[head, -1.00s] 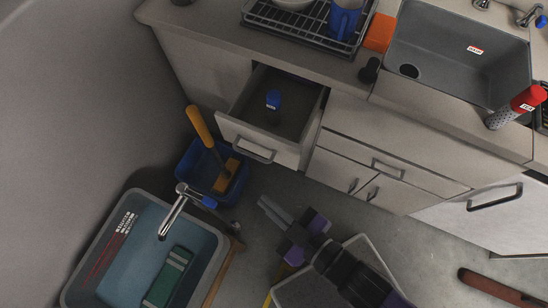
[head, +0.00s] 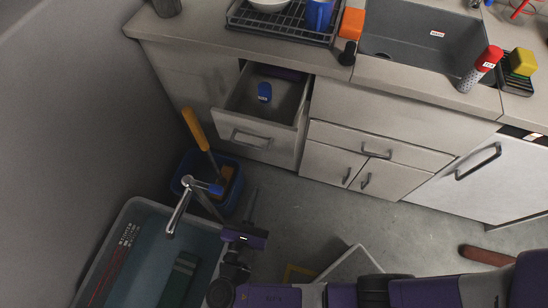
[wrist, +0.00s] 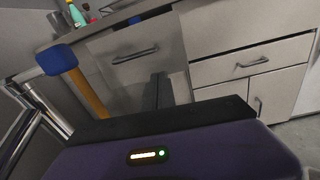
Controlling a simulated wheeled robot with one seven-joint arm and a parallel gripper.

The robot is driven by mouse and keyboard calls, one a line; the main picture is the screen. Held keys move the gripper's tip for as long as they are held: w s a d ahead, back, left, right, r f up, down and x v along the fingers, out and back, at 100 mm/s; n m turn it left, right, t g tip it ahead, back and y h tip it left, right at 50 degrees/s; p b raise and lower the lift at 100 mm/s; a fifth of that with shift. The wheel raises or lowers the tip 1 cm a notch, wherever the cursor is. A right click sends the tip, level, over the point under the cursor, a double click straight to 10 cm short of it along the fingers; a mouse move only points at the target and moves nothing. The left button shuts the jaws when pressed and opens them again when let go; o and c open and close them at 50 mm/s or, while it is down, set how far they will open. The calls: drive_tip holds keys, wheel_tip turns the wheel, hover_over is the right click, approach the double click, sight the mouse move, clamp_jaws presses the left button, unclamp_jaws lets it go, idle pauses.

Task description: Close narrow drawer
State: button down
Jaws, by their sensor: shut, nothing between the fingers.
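The narrow drawer (head: 254,141) stands pulled out from the counter front in the head view, with a grey handle on its face and a small blue object (head: 264,92) inside. In the wrist view the drawer face (wrist: 115,68) and its handle (wrist: 135,56) are ahead of my gripper. My gripper (head: 251,197) is shut and empty, low in front of the drawer and apart from it. In the wrist view my gripper's dark fingers (wrist: 159,90) point toward the drawer front; the gap between them and the face is hard to judge.
A blue bucket (head: 183,186) with an orange-handled tool (head: 196,130) stands below the drawer's left side. Closed cabinets (head: 370,165) are right of the drawer. Some floor (head: 300,205) is clear.

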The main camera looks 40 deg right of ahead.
drive_tip(key=h, duration=0.1)
drive_tip(key=p, duration=0.2)
approach(280, 144)
drive_tip(key=x, duration=0.6)
drive_tip(key=shift+w+d+r, duration=0.1)
drive_tip(key=shift+w+d, duration=0.2)
